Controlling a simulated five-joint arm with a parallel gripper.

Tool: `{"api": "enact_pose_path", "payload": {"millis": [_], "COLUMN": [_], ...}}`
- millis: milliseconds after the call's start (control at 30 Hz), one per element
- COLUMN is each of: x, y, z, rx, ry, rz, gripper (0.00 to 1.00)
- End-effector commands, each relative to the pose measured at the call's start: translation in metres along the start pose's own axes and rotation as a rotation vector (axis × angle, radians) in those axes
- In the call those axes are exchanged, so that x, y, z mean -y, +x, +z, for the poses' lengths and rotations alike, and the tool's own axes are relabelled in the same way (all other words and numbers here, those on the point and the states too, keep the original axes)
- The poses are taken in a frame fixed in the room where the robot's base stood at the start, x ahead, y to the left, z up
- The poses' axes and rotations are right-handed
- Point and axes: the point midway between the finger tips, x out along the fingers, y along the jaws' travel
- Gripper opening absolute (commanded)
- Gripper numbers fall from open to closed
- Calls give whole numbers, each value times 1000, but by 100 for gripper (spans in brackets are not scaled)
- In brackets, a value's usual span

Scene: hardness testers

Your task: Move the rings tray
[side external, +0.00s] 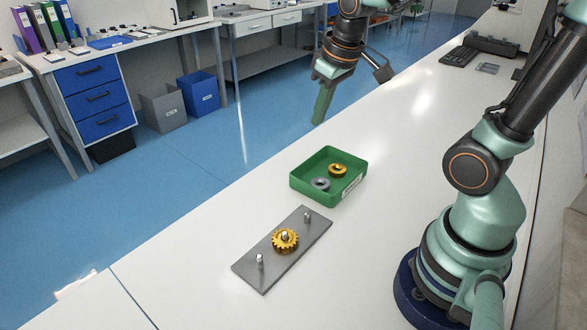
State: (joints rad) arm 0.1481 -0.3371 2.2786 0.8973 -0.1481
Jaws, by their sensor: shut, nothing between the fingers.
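The rings tray is a shallow green open tray (298,186) with a white label on its front right wall. It stands on the white bench (215,215). A gold ring (338,171) and a grey ring (321,184) lie inside it, close together. My gripper (319,119) points down, shut and empty. In the picture it is above the tray, apart from it; its exact height over the bench is hard to judge.
A grey plate (262,278) with upright metal pins and a gold gear (285,240) lies in front of the tray. A keyboard (459,56) and a dark device (491,45) sit at the far right. The bench around the tray is mostly clear; its left edge drops to blue floor.

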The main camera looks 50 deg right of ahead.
Motion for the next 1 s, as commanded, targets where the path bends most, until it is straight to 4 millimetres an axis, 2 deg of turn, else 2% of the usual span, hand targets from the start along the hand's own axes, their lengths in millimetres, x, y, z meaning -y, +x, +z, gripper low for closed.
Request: {"api": "enact_pose_path", "payload": {"millis": [100,300,500,767,1000], "x": [-24,-61,-87,-95,-92], "y": [26,72,108,126,162], "z": [-8,-11,-6,-1,11], "rx": [83,202,278,302,305], "ry": [4,3,1,-1,-1], "rz": [2,-14,-36,-46,-47], "gripper": [0,0,0,0,0]}}
